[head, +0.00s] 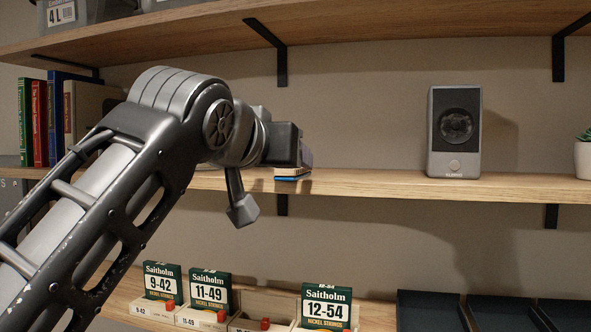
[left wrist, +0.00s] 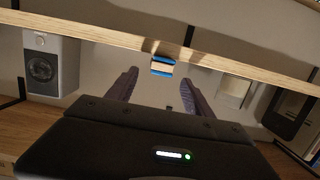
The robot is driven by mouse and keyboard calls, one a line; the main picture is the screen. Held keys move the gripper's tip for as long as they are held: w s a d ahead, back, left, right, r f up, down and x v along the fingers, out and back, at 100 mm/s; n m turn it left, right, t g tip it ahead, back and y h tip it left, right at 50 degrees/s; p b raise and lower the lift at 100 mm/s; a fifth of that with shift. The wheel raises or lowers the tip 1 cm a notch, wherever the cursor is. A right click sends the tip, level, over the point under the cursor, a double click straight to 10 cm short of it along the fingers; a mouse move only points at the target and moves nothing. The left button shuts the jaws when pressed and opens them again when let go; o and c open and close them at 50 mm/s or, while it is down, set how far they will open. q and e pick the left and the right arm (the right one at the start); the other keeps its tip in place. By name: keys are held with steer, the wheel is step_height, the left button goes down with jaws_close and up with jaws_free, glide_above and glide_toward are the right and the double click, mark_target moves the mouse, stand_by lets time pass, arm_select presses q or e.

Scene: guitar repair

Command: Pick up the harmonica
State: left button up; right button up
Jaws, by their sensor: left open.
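The harmonica (head: 292,176) is a small block with a blue lower edge on the middle shelf, partly hidden behind my left gripper (head: 306,154) in the head view. The left wrist picture appears upside down. There the harmonica (left wrist: 163,66) shows blue and tan against the shelf edge, in line with the gap between the two dark fingers of my left gripper (left wrist: 159,78). The fingers are spread and nothing is held between them. I cannot tell how far the fingertips are from the harmonica. My right gripper is in neither view.
The middle shelf (head: 380,184) is bare between the harmonica and a grey speaker (head: 455,132). Books (head: 40,122) stand at the left and a potted plant (head: 584,155) at the right. String packs (head: 327,307) sit on the lower shelf. An upper shelf (head: 330,30) runs above.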

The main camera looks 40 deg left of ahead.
arm_select(q)
steer(key=shift+x, duration=1.35)
steer(key=shift+p, duration=0.3)
steer(key=shift+w+a+f, duration=0.1)
steer(key=shift+w, duration=0.2)
steer(key=p+x, duration=0.2)
steer(key=x, duration=0.1)
steer(key=shift+w+a, duration=0.1)
steer(key=shift+w, duration=0.2)
steer(key=shift+w+a+f, duration=0.15)
steer(key=shift+w+f, duration=0.05)
steer(key=shift+w, duration=0.2)
steer(key=shift+c, duration=0.4)
jaws_close()
